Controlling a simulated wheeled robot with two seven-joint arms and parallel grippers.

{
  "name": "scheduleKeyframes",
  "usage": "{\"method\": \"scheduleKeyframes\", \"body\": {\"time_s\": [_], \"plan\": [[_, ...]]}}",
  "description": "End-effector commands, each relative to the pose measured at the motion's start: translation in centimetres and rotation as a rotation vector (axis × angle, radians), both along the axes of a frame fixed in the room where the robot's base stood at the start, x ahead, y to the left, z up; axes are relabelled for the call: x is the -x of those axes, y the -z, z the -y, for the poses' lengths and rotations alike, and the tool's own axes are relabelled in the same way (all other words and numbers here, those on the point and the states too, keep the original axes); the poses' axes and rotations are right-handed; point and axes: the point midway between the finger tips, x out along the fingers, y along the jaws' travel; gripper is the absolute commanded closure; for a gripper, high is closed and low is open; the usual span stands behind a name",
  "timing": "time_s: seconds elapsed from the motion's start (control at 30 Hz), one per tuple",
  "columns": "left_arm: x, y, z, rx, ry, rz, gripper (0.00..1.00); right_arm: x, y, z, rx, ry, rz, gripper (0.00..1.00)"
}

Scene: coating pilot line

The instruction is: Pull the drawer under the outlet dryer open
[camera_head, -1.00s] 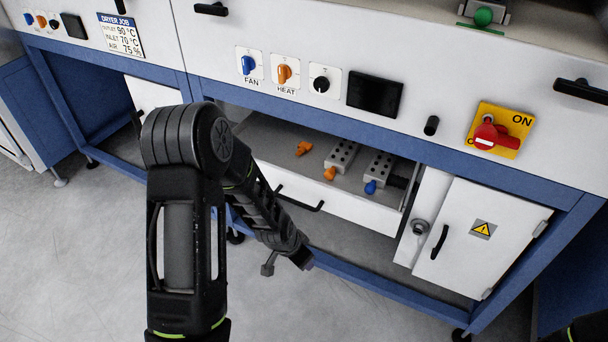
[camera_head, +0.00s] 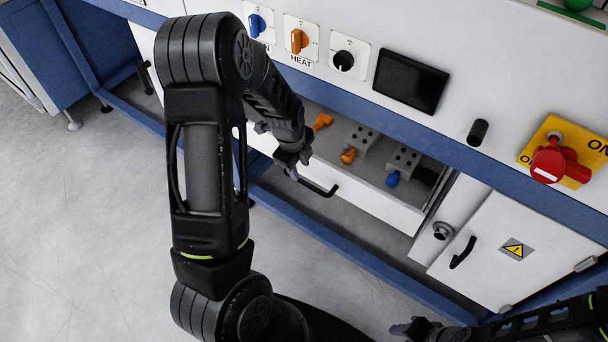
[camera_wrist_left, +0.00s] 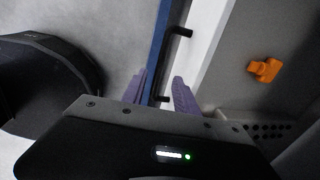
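The drawer (camera_head: 375,203) under the dryer is partly open, with its white front and grey inside showing in the head view. Its black bar handle (camera_head: 320,190) is on the front, and the handle also shows in the wrist view (camera_wrist_left: 177,50). My left gripper (camera_head: 293,172) is at the handle's left end. In the wrist view its two purple fingers (camera_wrist_left: 160,88) are apart, with part of the handle between and beyond them; contact is not clear. My right gripper (camera_head: 408,328) is at the bottom edge, far from the drawer, its fingers unclear.
The drawer holds an orange knob (camera_head: 322,121), grey blocks (camera_head: 361,139), another orange piece and a blue piece (camera_head: 392,179). A white cabinet door (camera_head: 490,245) stands right of it. A blue frame rail (camera_head: 455,150) runs above. Grey floor (camera_head: 80,240) is open at left.

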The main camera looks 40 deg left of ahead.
Motion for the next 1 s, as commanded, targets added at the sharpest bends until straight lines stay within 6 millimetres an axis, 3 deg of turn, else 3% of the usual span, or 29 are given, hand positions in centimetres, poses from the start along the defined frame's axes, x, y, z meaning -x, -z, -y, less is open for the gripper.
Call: {"method": "scheduleKeyframes", "body": {"time_s": [0.47,1.0], "plan": [[-0.1,0.7,0.0,-0.003,0.015,0.000,0.64,-0.1,0.1,0.0,0.000,0.000,0.001,0.64],[-1.5,7.4,0.0,-0.003,0.014,0.001,0.64,-0.1,0.8,0.0,0.000,-0.001,0.001,0.64]]}}
